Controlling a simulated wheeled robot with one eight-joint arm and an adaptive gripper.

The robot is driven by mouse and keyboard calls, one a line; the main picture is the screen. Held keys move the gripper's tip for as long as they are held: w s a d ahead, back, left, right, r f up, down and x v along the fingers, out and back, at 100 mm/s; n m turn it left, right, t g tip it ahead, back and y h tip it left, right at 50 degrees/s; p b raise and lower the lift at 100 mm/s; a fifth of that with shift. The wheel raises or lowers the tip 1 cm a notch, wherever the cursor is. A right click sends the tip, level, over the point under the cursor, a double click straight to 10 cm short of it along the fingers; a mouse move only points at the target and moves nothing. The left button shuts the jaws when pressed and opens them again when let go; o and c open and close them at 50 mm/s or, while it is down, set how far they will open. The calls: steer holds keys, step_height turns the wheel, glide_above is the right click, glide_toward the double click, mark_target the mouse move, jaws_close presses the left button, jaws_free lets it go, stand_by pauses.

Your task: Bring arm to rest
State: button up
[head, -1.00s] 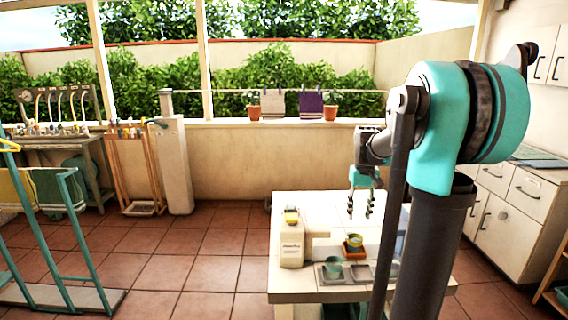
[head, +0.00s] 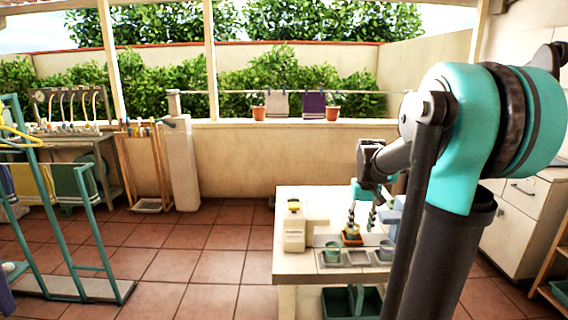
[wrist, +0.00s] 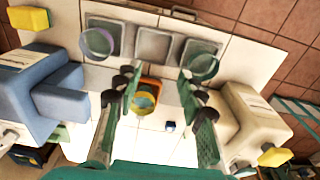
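My gripper (head: 362,213) hangs over the white counter (head: 295,262), pointing down. In the head view the orange dish (head: 351,240) stands just below the fingers, which partly hide the cup. I cannot tell the exact height gap. My arm's large link covers the counter's right part in the head view.
A grey three-part tray (head: 358,259) at the counter's front holds a cup (head: 332,252) at its left and another (head: 385,251) at its right. Floor left of the counter is clear.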

steer(key=s+a+f+t, duration=0.1)
steer(key=s+a+f, duration=0.1)
steer(key=s+f, duration=0.4)
steer(key=s+a+f+t, duration=0.2)
steer(key=s+f, duration=0.5)
steer(key=s, duration=0.5)
steer(key=shift+s+a+t, duration=0.25)
steer(key=shift+a+t, duration=0.05)
steer(key=shift+a, duration=0.5)
